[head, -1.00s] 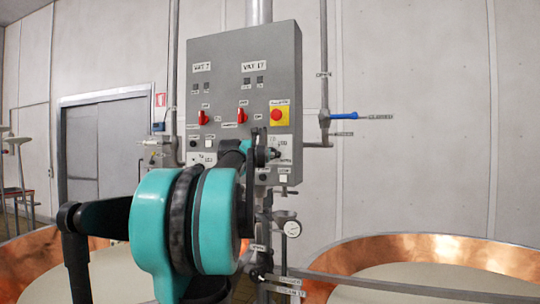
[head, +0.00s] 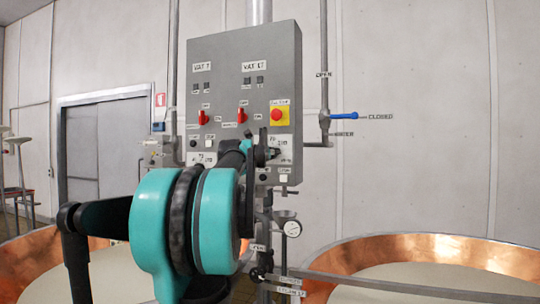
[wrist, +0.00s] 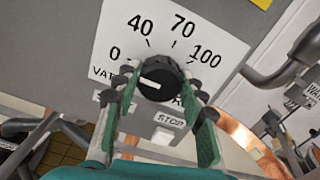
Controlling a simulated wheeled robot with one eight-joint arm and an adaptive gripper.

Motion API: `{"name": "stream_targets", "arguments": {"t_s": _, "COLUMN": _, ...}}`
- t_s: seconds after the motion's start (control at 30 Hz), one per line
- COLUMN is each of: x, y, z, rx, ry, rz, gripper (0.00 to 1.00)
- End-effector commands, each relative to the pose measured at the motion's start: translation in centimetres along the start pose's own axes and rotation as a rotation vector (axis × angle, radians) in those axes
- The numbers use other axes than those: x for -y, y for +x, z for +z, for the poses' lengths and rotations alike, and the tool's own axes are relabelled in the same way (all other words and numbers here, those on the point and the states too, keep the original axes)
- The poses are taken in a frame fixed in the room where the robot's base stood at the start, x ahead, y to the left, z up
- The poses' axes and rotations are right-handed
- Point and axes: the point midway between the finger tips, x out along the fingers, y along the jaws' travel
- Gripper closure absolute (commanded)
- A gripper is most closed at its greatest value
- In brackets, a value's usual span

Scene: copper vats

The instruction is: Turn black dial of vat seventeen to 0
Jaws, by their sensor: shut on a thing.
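The black dial (wrist: 160,76) sits on a white scale plate (wrist: 205,30) marked 0, 40, 70 and 100, on the vat 17 side of the grey control box (head: 225,60). Its white mark lies on the left part of the knob, towards the side of the 0; whether it lines up exactly I cannot tell. My gripper (wrist: 161,88) is shut on the black dial, one finger on its left and one on its right. In the head view my gripper (head: 266,150) is at the lower right of the box, and it and my arm hide the dial.
Red switches (head: 241,115) and a yellow-backed red button (head: 279,113) are above the dial. A stop button (wrist: 164,137) is just below it. A blue-handled valve (head: 343,115) and pipes stand at the right.

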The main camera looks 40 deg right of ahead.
Motion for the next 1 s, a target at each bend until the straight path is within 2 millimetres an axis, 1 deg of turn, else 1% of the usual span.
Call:
{"name": "stream_targets", "arguments": {"t_s": 0.13, "x": 0.0, "y": 0.0, "z": -0.1, "rx": 0.0, "ry": 0.0, "rz": -0.001, "gripper": 0.89}}
{"name": "stream_targets", "arguments": {"t_s": 0.17, "x": 0.0, "y": 0.0, "z": -0.1, "rx": 0.0, "ry": 0.0, "rz": -0.001, "gripper": 0.57}}
{"name": "stream_targets", "arguments": {"t_s": 0.3, "x": 0.0, "y": 0.0, "z": 0.0, "rx": 0.0, "ry": 0.0, "rz": -0.001, "gripper": 0.4}}
{"name": "stream_targets", "arguments": {"t_s": 0.33, "x": 0.0, "y": 0.0, "z": 0.0, "rx": 0.0, "ry": 0.0, "rz": -0.001, "gripper": 0.39}}
{"name": "stream_targets", "arguments": {"t_s": 0.67, "x": 0.0, "y": -0.3, "z": 0.0, "rx": 0.0, "ry": 0.0, "rz": 0.0, "gripper": 0.39}}
{"name": "stream_targets", "arguments": {"t_s": 0.77, "x": -0.1, "y": -1.1, "z": 0.0, "rx": 0.0, "ry": 0.0, "rz": 0.001, "gripper": 0.39}}
{"name": "stream_targets", "arguments": {"t_s": 0.87, "x": 0.0, "y": -2.7, "z": 0.0, "rx": 0.0, "ry": 0.0, "rz": 0.001, "gripper": 0.39}}
{"name": "stream_targets", "arguments": {"t_s": 1.0, "x": -0.1, "y": -5.5, "z": 0.0, "rx": 0.001, "ry": 0.0, "rz": 0.002, "gripper": 0.39}}
